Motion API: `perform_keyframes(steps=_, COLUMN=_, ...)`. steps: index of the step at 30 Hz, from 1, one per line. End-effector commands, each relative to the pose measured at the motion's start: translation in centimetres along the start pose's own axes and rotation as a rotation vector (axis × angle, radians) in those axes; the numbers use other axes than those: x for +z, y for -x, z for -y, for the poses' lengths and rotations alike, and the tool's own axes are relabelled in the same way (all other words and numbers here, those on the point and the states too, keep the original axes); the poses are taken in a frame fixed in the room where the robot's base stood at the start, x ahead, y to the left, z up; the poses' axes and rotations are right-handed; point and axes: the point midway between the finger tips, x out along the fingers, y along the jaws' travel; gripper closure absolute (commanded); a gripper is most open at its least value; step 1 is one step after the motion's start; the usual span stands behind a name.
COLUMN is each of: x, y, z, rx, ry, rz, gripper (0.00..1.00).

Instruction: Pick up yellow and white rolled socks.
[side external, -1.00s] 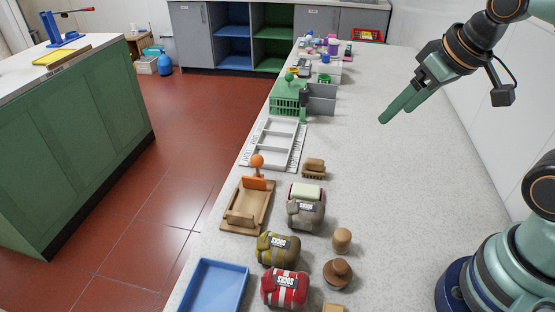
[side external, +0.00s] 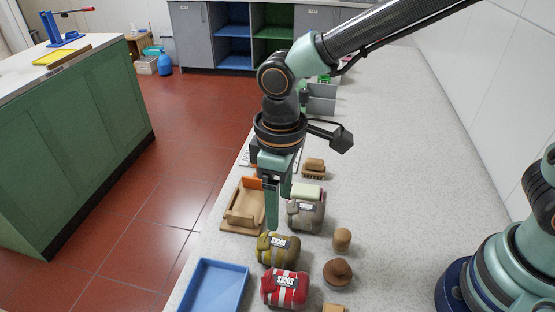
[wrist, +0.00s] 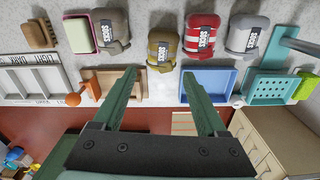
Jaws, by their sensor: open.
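The yellow and white rolled socks are an olive-yellow bundle with a pale stripe and a dark label. They lie on the stone counter in the side view (side external: 274,251), between the grey socks and the red ones. In the wrist view (wrist: 163,45) they sit just beyond the fingertips, roughly between them. My gripper (side external: 279,208) points down, open and empty, a little above and behind the bundle in the side view. Its two green fingers are spread in the wrist view (wrist: 158,75). I see no contact with the socks.
Red and white socks (side external: 285,288) lie close on one side, grey socks (side external: 306,213) on the other. A wooden tray (side external: 236,219) and a blue tray (side external: 213,290) are near the counter's edge.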

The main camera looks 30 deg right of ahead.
Motion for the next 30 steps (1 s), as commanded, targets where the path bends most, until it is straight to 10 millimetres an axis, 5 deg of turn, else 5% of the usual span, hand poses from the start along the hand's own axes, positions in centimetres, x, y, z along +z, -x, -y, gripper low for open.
perform_keyframes(steps=12, x=0.0, y=-5.8, z=0.4, rx=0.0, ry=0.009, rz=0.011, gripper=0.25)
perform_keyframes(steps=30, x=-0.1, y=-12.0, z=0.5, rx=0.0, ry=0.009, rz=0.008, gripper=0.25)
